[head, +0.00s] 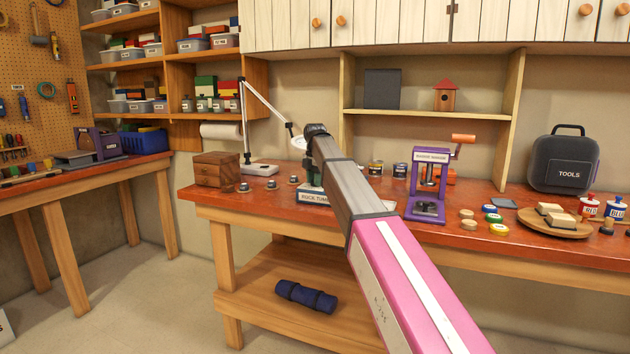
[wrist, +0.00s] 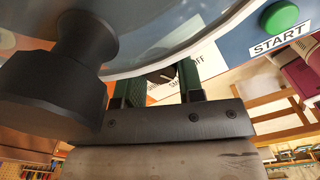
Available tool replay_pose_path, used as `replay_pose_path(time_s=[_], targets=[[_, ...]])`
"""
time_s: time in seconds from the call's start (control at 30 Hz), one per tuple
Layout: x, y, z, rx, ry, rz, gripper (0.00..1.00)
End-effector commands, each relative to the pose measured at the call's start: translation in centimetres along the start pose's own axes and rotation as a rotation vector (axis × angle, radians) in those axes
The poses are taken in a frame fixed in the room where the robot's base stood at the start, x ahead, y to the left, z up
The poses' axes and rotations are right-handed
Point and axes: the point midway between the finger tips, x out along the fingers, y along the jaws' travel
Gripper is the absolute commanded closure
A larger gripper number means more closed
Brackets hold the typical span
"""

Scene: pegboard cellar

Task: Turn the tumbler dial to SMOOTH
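The rock tumbler (head: 312,195) stands on the red-brown bench, mostly hidden behind my arm; part of its blue name label shows. In the wrist view its control panel (wrist: 207,50) carries a white scale with OFF to the right of the dial; other lettering is partly covered. The small black dial (wrist: 162,75) with a pale mark sits between the two green-padded fingertips of my gripper (wrist: 163,82). Both fingers appear to touch its sides. The mark seems to point right, toward the lettering; the exact setting is unclear.
A green START button (wrist: 281,17) is on the panel to the right. A big dark knob-shaped part (wrist: 75,70) looms close at left. On the bench are a lamp (head: 262,168), a wooden drawer box (head: 216,169), a purple press (head: 427,185) and a plate (head: 555,228).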

Motion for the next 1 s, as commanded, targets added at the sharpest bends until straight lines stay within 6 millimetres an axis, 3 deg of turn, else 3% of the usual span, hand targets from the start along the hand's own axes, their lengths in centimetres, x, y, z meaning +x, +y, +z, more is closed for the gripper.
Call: replay_pose_path(time_s=[0.23,0.63,1.0], targets=[[-0.02,0.00,0.00,0.043,0.000,0.000,0.89],[-0.04,0.01,0.01,0.349,0.000,0.000,0.89],[-0.05,0.01,0.01,0.374,0.000,0.000,0.89]])
